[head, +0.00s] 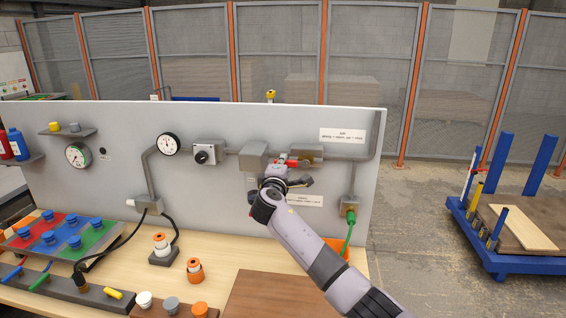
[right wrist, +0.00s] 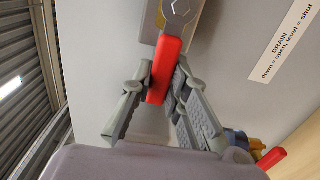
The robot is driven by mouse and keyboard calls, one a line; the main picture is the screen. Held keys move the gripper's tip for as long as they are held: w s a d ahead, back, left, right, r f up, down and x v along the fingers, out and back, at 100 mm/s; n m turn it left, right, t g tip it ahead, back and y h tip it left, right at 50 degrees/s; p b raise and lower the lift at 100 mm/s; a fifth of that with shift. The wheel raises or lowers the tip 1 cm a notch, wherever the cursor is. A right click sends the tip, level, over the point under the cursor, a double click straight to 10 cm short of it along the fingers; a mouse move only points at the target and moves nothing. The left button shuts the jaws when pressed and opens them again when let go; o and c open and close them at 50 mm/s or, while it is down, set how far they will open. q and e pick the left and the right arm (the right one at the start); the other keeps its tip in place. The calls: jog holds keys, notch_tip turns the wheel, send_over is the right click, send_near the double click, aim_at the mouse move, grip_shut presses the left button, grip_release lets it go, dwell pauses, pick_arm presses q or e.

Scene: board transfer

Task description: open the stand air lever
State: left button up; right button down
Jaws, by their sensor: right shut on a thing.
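The red air lever (head: 292,162) shows in the head view beside the grey valve block (head: 308,154) on the upright panel, partly hidden by my right gripper (head: 280,168). In the right wrist view the red lever (right wrist: 165,62) runs from a grey metal pivot with a hexagonal nut (right wrist: 181,7). My right gripper (right wrist: 161,78) is shut on this lever, one finger at each side. Whether the lever lies along the pipe or stands out from it, I cannot tell clearly. My left gripper is not in view.
Below, another red handle (right wrist: 271,158) sits near a sign reading DRAIN (right wrist: 287,42). A white sign (head: 343,135) is at upper right. Gauges, a knob box (head: 206,153) and pipes are on the panel. A green hose (head: 348,237) hangs right. Parts cover the bench's left.

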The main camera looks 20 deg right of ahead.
jog(key=shift+f, duration=0.1)
dwell(0.3)
jog(key=c, duration=1.5)
grip_release()
jog(key=v, duration=1.2)
jog(key=shift+d, duration=0.1)
